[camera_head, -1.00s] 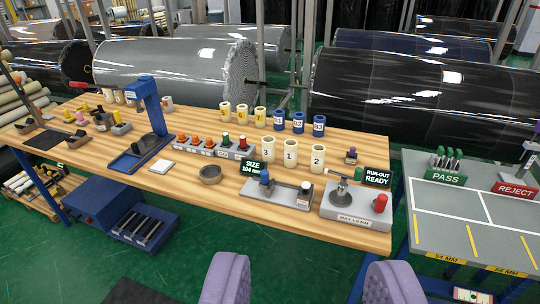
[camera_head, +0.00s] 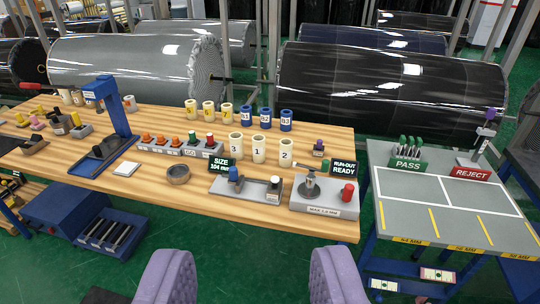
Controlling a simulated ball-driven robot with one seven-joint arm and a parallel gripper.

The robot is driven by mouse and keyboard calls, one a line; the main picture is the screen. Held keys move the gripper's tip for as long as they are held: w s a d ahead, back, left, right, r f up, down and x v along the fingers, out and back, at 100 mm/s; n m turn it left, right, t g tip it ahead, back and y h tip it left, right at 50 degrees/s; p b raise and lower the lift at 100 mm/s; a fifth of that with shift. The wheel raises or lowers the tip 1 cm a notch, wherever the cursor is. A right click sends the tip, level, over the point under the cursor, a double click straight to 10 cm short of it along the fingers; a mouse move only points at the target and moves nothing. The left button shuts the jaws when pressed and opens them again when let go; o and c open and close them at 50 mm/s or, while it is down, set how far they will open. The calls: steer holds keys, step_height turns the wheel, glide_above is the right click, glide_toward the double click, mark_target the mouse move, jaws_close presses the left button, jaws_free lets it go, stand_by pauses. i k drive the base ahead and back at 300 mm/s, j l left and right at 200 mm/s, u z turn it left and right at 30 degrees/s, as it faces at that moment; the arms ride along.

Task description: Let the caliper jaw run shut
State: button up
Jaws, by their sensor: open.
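The caliper gauge (camera_head: 246,190) is a grey block near the front edge of the wooden table. It has a blue knob on its left part and a dark, white-topped post on its right part. A black sign (camera_head: 219,165) behind it reads SIZE 104 mm. No roll shows between its parts. My gripper (camera_head: 252,278) shows as two purple padded fingers at the bottom of the view, wide apart and empty. It is in front of the table edge, below the gauge in the picture and not touching it.
The run-out gauge (camera_head: 322,197) with a red button stands right of the caliper. White numbered tubes (camera_head: 259,149), yellow and blue tubes stand behind. A small bowl (camera_head: 178,174) sits to the left.

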mark_target(234, 179)
steer(key=i+j, duration=0.15)
steer(key=i, duration=1.05)
steer(key=i+j+u, duration=0.1)
steer(key=i, duration=1.15)
